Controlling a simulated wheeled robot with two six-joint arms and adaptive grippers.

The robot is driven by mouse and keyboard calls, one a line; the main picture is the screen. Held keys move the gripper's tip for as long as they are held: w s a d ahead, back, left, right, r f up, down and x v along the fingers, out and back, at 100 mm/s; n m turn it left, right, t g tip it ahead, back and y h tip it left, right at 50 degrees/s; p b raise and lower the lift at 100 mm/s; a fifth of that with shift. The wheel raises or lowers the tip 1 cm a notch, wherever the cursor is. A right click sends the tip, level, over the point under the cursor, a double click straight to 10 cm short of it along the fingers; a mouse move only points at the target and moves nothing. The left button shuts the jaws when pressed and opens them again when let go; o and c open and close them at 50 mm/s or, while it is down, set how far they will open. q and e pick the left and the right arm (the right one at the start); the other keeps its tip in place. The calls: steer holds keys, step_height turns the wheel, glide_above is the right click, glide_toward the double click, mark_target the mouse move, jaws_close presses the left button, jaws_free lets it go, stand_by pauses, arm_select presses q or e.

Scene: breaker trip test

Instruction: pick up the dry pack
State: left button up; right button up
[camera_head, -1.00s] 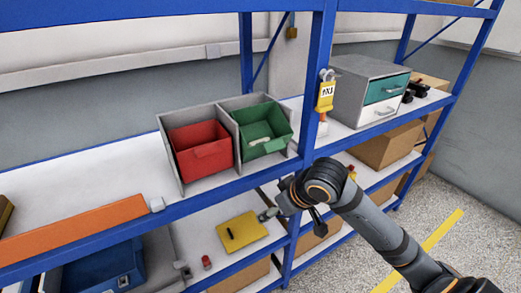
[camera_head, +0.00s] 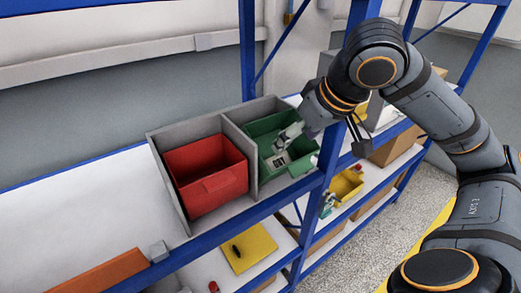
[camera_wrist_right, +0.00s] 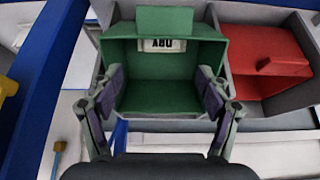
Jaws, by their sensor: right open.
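The dry pack is a small white packet (camera_head: 280,162) with dark "DRY" lettering, inside the green bin (camera_head: 266,126). In the right wrist view the packet (camera_wrist_right: 162,45) shows upside down against the far inner side of the green bin (camera_wrist_right: 160,95). My right gripper (camera_head: 300,148) reaches down over the green bin from the right. In the wrist view its two fingers (camera_wrist_right: 161,85) are spread wide on either side of the bin opening, with nothing between them. The packet lies beyond the fingertips, apart from them. My left gripper is not in view.
A red bin (camera_head: 205,174) stands beside the green one, in a grey divided holder (camera_head: 165,190). A blue shelf post rises close to my right arm. A yellow bin (camera_head: 346,186) and a yellow plate (camera_head: 250,247) are on the lower shelf. The upper shelf at left is mostly bare.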

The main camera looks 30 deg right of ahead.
mark_target(278, 161)
steer(key=shift+r, duration=0.1)
steer(key=shift+s+f, duration=0.4)
steer(key=shift+f, duration=0.25)
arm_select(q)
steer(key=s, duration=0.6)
arm_select(e)
steer(key=x, duration=0.2)
steer(key=shift+w+f, duration=0.2)
steer(key=shift+f, duration=0.05)
steer(key=shift+w+f, duration=0.45)
steer(key=shift+w, duration=0.15)
steer(key=shift+w+a+f+p, duration=0.15)
steer(key=shift+a+f+p, duration=0.1)
steer(key=shift+p, duration=0.5)
steer(key=p+x, duration=0.1)
steer(key=x, duration=0.2)
steer(key=shift+w+f, duration=0.15)
steer(key=shift+w, duration=0.1)
steer(key=shift+w+f, duration=0.2)
steer(key=shift+f, duration=0.15)
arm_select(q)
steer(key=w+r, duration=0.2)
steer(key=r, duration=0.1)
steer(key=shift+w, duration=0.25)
arm_select(e)
steer(key=shift+s, duration=0.1)
